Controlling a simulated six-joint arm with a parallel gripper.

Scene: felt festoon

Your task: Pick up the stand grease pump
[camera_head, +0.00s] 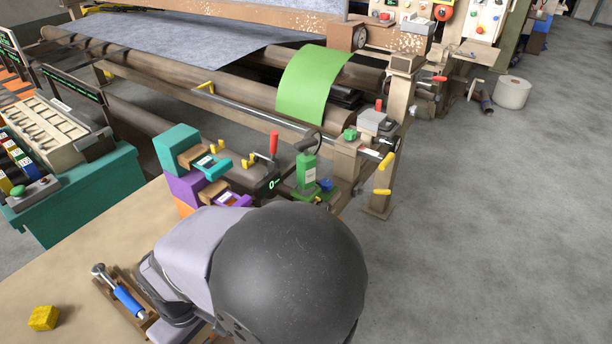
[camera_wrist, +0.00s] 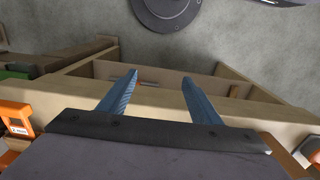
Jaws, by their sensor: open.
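A green canister with a dark top (camera_head: 307,170), which looks like the stand grease pump, stands upright at the end of the roller machine in the head view. A small blue part is beside its right side. I cannot make it out in the wrist view. My gripper (camera_wrist: 160,76) shows in the wrist view as two blue-grey fingers, spread apart with nothing between them. They point over a wooden frame (camera_wrist: 160,92). In the head view the gripper is hidden behind my arm, whose dark rounded joint is just in front of the canister.
Teal (camera_head: 178,148) and purple (camera_head: 186,188) blocks stand left of the canister. A red-handled lever (camera_head: 273,145) is close to its left. A blue-and-silver tool (camera_head: 127,299) and yellow cube (camera_head: 44,318) lie on the bench. An orange part (camera_wrist: 16,118) is at left in the wrist view.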

